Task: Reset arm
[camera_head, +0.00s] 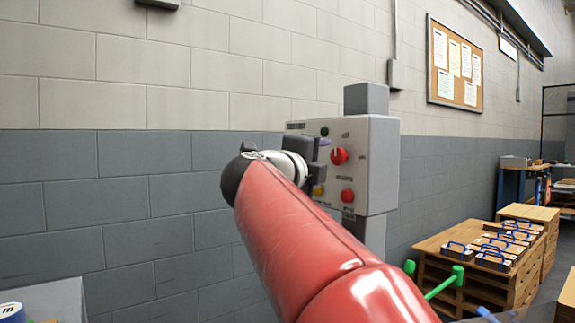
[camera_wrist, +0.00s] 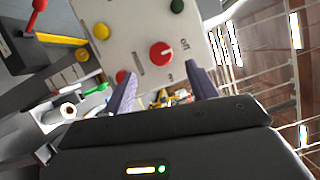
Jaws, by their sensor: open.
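My red arm reaches up across the middle of the head view. My gripper (camera_head: 318,160) is at its end, in front of a grey control box, partly hidden by the arm. In the wrist view my gripper (camera_wrist: 157,88) shows two purple-grey fingers spread apart with nothing held between them. The control box (camera_head: 375,165) stands on a grey post and carries red knobs and coloured buttons. Its panel (camera_wrist: 130,25) also fills the upper middle of the wrist view. A red knob (camera_wrist: 162,55) lies just beyond the space between the fingertips; I cannot tell the exact gap.
A block wall (camera_head: 120,190) runs behind the box. Wooden pallets (camera_head: 455,265) with blue-handled boxes stand at the lower right, near a green handle (camera_head: 440,287). A notice board (camera_head: 455,65) hangs on the wall. A grey surface (camera_head: 55,297) is at lower left.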

